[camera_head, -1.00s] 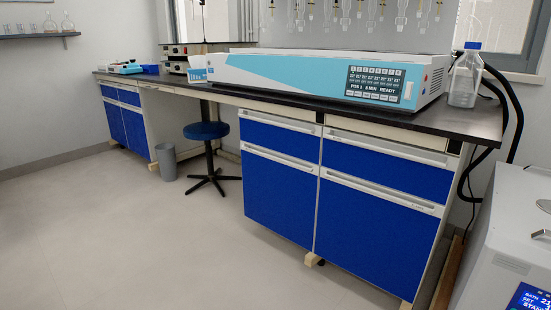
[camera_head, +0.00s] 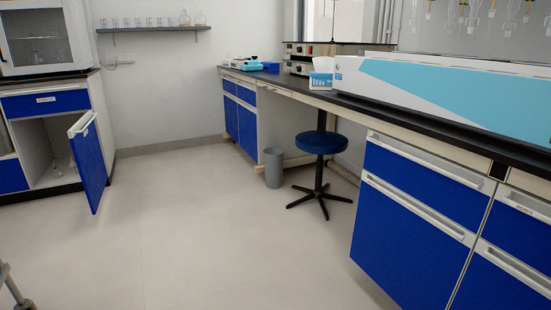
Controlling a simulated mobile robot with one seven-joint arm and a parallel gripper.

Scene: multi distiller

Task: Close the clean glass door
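A blue cabinet door (camera_head: 88,165) stands wide open at the left, swung out over the floor from a lower cabinet (camera_head: 45,150). It has a pale handle with a label along its top edge; the label is too small to read, so I cannot tell whether this is the clean glass door. Some clear glassware (camera_head: 71,166) shows dimly inside the cabinet, partly hidden by the door. My gripper is not in view.
A blue drawer (camera_head: 45,102) above the opening is shut. The grey floor (camera_head: 200,230) in front is clear. A grey bin (camera_head: 274,167) and a blue stool (camera_head: 321,143) stand by the long bench (camera_head: 410,115) at the right. Part of a grey metal frame (camera_head: 13,288) shows at lower left.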

